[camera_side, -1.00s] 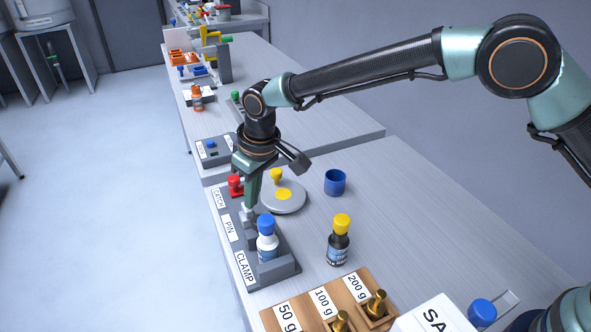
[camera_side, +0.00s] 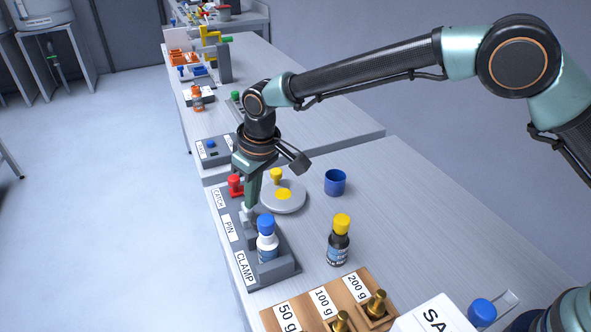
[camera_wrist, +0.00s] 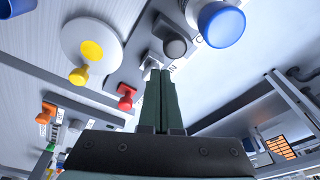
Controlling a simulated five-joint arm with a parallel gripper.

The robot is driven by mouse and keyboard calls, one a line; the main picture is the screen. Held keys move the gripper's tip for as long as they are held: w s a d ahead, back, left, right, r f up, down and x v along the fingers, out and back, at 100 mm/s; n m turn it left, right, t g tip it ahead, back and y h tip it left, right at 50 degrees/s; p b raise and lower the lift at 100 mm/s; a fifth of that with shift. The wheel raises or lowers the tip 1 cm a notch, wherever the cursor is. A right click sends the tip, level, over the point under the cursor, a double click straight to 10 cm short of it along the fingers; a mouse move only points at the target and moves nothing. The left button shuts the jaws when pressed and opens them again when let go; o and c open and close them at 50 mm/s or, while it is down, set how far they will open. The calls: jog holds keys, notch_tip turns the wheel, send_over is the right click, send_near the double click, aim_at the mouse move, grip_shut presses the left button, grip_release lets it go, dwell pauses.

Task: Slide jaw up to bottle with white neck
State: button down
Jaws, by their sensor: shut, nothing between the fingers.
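The bottle with the white neck (camera_side: 267,246) stands upright in the grey clamp fixture (camera_side: 283,268), beside the CLAMP label, under a blue cap. The cap also shows in the wrist view (camera_wrist: 222,24). A light grey jaw piece (camera_side: 246,221) sits on the fixture's rail behind the bottle, near the PIN label. My gripper (camera_side: 250,205) points down at that piece, its fingers shut and empty. In the wrist view my closed fingertips (camera_wrist: 160,72) are beside a round grey knob (camera_wrist: 174,47). I cannot tell whether they touch it or whether the jaw meets the bottle.
A red knob (camera_side: 235,183) stands behind, near the CATCH label. A round grey plate (camera_side: 291,202) with a yellow knob lies to the right. A dark yellow-capped bottle (camera_side: 339,245), a blue cup (camera_side: 335,182) and a wooden weight tray (camera_side: 299,301) stand nearby. Bench is clear at right.

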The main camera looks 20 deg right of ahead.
aim_at(257, 216)
jog(key=shift+f, duration=0.2)
dwell(0.3)
jog(key=shift+f, duration=1.35)
jog(key=shift+s, duration=1.3)
dwell(0.3)
jog(key=shift+w, duration=0.2)
jog(key=shift+w, duration=0.45)
notch_tip(257, 216, up, 7)
dwell(0.8)
jog(key=shift+d+r, duration=0.1)
jog(key=shift+r, duration=0.05)
